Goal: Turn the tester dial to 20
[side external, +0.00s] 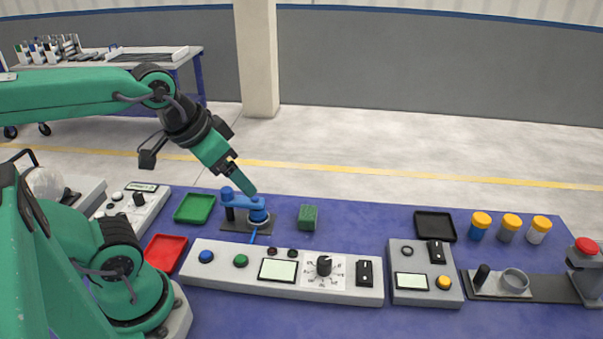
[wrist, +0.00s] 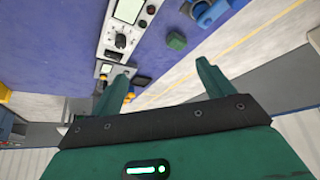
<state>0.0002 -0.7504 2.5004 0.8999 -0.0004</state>
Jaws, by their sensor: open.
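The tester dial (side external: 324,265) is a black knob on a white scale plate, set in the long grey tester panel (side external: 220,270) at the front middle of the table. The scale numbers are too small to read. The dial also shows in the wrist view (wrist: 121,41), at the upper left. My gripper (side external: 245,183) is above the blue clamp device, up and to the left of the dial and clear of it. In the wrist view my gripper (wrist: 163,85) has its two green fingers apart with nothing between them.
A blue clamp device (side external: 248,205) and a green block (side external: 307,217) stand behind the panel. A smaller grey panel (side external: 425,275) is to its right. Green (side external: 195,208) and red (side external: 165,252) trays lie at left. The table's front strip is clear.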

